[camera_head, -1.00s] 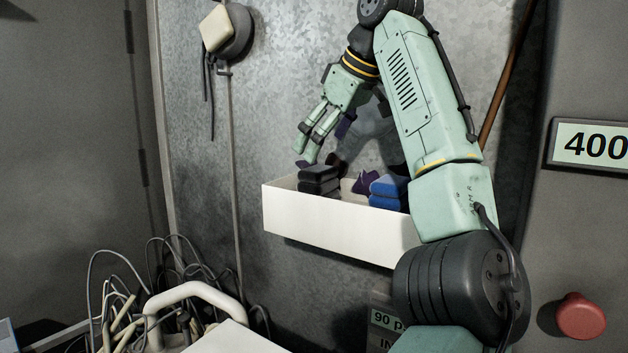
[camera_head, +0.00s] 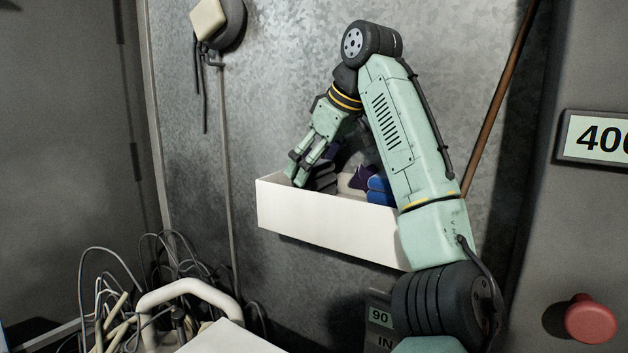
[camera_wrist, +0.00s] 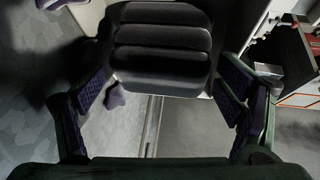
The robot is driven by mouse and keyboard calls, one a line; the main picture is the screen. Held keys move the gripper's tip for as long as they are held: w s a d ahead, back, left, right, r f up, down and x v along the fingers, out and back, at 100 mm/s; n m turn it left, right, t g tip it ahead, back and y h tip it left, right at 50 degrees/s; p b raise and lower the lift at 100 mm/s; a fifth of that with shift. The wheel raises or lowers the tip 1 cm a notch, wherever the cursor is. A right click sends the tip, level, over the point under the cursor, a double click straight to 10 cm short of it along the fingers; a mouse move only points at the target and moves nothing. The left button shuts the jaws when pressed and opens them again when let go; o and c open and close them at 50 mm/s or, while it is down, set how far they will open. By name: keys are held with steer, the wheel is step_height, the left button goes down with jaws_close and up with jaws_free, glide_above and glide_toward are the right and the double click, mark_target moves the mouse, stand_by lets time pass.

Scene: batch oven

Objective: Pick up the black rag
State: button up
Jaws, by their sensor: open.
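The black rag shows as a dark folded stack of several layers (camera_wrist: 163,55) at the top middle of the wrist view. In the head view it is a dark pile (camera_head: 324,180) at the left end of a white bin (camera_head: 325,220), partly hidden by my fingers. My gripper (camera_head: 297,173) points down into the bin at that end. It is open, and in the wrist view its purple-padded fingers (camera_wrist: 165,82) stand to either side of the black stack. Whether either pad touches it I cannot tell.
A blue folded stack (camera_head: 378,190) and a purple cloth (camera_head: 362,177) lie farther right in the bin. The bin's front wall is close to my fingers. A grey metal wall stands behind. Tangled cables (camera_head: 110,300) lie at lower left, and a red knob (camera_head: 590,318) is at lower right.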

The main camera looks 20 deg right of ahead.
steer(key=shift+w+a+f, duration=0.1)
steer(key=shift+w+f, duration=0.1)
steer(key=shift+f, duration=0.25)
steer(key=c, duration=0.8)
steer(key=shift+r, duration=0.1)
steer(key=shift+c, duration=0.2)
steer(key=shift+a+r, duration=0.15)
step_height(320, 180, up, 7)
steer(key=shift+s+f, duration=0.1)
steer(key=shift+f, duration=0.05)
steer(key=s+a+b, duration=0.5)
steer(key=s+a, duration=0.7)
steer(key=a, duration=0.3)
steer(key=shift+a, duration=0.25)
steer(key=shift+f, duration=0.1)
